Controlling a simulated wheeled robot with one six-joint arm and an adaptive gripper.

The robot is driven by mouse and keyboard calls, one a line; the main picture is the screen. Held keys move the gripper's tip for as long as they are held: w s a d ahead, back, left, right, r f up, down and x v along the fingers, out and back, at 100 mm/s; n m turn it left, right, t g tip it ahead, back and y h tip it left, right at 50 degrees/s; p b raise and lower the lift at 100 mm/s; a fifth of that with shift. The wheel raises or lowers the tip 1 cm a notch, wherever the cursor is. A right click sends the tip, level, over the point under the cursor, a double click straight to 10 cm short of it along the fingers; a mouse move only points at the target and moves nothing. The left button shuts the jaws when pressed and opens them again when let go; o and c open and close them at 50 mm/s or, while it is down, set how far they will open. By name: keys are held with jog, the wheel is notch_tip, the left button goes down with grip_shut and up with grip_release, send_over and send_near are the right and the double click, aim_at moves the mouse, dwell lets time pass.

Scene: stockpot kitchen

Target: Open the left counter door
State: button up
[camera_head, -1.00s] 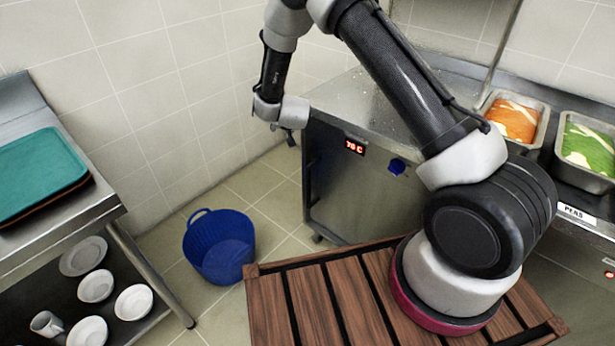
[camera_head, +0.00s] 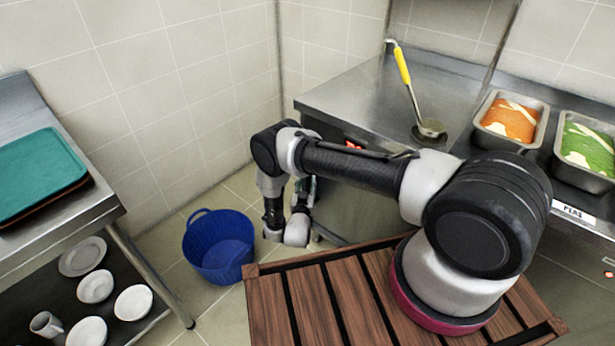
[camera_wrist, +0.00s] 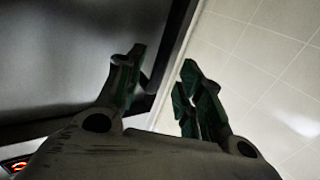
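The left counter door (camera_head: 352,208) is the steel front below the left end of the counter, partly hidden behind my arm. No gap shows along it. My gripper (camera_wrist: 163,78) is low beside the counter's left front corner. In the wrist view its two green-padded fingers are apart, with nothing clearly held between them. In the head view my wrist mostly hides the fingers.
A blue basket (camera_head: 218,247) stands on the floor just left of my wrist. A steel table (camera_head: 100,212) with a teal tray (camera_head: 38,172) is at the left. A yellow-handled ladle (camera_head: 403,70) and food pans (camera_head: 510,122) are on the counter. Tiled wall is behind.

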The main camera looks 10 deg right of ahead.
jog(key=shift+x, duration=2.4)
grip_shut()
